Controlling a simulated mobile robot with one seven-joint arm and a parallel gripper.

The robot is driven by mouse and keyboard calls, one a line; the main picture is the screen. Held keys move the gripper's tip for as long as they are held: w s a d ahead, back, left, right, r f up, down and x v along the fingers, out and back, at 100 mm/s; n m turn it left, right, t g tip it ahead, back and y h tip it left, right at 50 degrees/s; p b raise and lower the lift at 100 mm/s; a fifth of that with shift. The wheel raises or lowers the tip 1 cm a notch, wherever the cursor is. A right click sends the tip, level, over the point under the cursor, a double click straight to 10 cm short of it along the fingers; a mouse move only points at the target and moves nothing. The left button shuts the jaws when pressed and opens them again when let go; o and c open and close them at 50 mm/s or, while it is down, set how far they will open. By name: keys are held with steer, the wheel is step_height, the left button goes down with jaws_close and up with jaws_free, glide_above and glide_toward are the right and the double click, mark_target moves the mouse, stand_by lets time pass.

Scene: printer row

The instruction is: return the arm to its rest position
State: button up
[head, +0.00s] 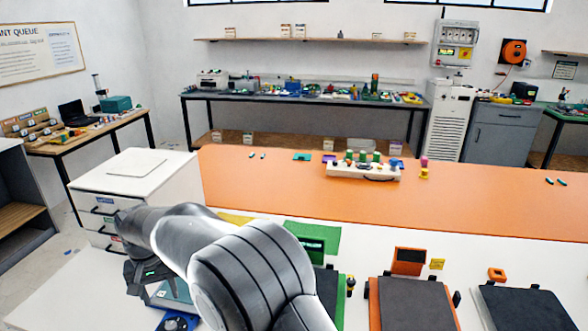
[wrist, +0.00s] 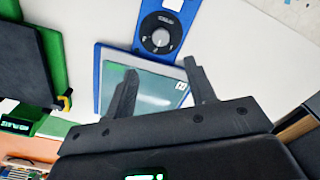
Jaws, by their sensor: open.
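My arm (head: 245,265) reaches across the lower left of the head view, bent, with its end low beside the white drawer cabinet. My gripper (wrist: 160,70) shows in the wrist view with its two dark fingers spread apart and nothing between them. Beyond the fingers is a blue-framed glassy plate (wrist: 150,100), partly hidden by them. I cannot tell whether the fingers touch it. A blue control unit with a round dial (wrist: 160,38) is just past the plate. In the head view the fingertips are too small and covered to make out.
The white drawer cabinet (head: 135,175) stands close by my gripper. A green printer with a dark bed (wrist: 22,75) is at the left of the wrist view. An orange printer (head: 410,300) and a dark bed (head: 525,308) stand to the right. The orange surface (head: 480,200) is mostly clear.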

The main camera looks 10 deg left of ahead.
steer(key=w+d+r+m, duration=0.1)
steer(key=w+d+r, duration=0.2)
steer(key=d+r, duration=0.3)
steer(key=w+d+r+m, duration=0.1)
steer(key=w+d+r, duration=0.25)
steer(key=d, duration=0.55)
steer(key=s+d+r+m+t+y, duration=0.1)
steer(key=d+r, duration=0.3)
steer(key=d, duration=0.7)
steer(key=s+d+r+m+t, duration=0.15)
steer(key=d+r, duration=0.25)
steer(key=d, duration=0.7)
steer(key=s+d+f+m+t, duration=0.1)
steer(key=s+d, duration=0.6)
steer(key=d, duration=0.3)
steer(key=s+d+f+m+t+h, duration=0.1)
steer(key=s+d+t, duration=0.1)
steer(key=s+d, duration=0.6)
steer(key=shift+s+d+f, duration=0.15)
steer(key=shift+s+d, duration=0.15)
steer(key=shift+d, duration=0.65)
